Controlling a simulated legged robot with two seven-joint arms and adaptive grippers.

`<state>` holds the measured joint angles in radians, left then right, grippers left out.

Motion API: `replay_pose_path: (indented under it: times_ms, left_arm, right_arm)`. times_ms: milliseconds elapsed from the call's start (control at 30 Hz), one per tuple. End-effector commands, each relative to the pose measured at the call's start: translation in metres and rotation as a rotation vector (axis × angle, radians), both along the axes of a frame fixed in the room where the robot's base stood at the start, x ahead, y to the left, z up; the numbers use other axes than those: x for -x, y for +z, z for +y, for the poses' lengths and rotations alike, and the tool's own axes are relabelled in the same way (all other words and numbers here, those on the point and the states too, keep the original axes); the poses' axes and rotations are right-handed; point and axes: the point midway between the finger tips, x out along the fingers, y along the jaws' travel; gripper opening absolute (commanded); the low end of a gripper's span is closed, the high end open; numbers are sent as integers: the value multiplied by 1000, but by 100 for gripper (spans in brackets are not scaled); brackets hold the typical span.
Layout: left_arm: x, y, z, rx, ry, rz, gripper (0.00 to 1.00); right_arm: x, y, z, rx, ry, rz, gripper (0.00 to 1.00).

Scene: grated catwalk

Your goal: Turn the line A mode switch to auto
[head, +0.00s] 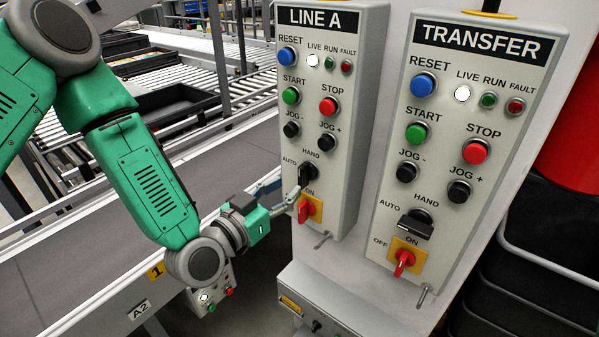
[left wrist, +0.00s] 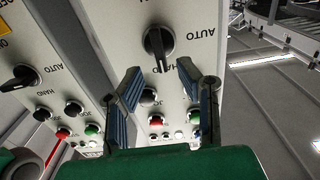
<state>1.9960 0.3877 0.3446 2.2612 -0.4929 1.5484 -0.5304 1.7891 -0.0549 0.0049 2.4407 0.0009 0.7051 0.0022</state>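The line A mode switch (head: 308,174) is a black knob on the LINE A panel, below the jog buttons, with AUTO printed to its left and HAND above it. In the left wrist view the panel is upside down, and the knob (left wrist: 158,43) has its handle upright, in line with HAND. My left gripper (head: 293,193) is at the panel's left edge, close to the knob in the head view. In the left wrist view its two blue fingers (left wrist: 157,80) are apart and empty, with the knob just beyond the tips, roughly centred. My right gripper is not in view.
A red ON/OFF rotary switch (head: 310,209) sits just below the mode switch. The TRANSFER panel (head: 448,75) stands to the right with a similar mode switch (head: 417,224), its handle lying sideways. A conveyor (head: 75,250) runs behind my left arm.

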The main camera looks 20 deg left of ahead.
Motion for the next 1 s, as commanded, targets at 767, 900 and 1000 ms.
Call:
replay_pose_path:
  times_ms: [767, 900, 1000]
  left_arm:
    - [-49, 0, -16, 2, 0, 2, 6]
    - [-49, 0, -16, 1, 2, 1, 0]
    - [-49, 0, -16, 2, 1, 2, 0]
  right_arm:
    - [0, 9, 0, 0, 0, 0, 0]
    - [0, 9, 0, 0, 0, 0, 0]
    - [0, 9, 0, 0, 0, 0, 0]
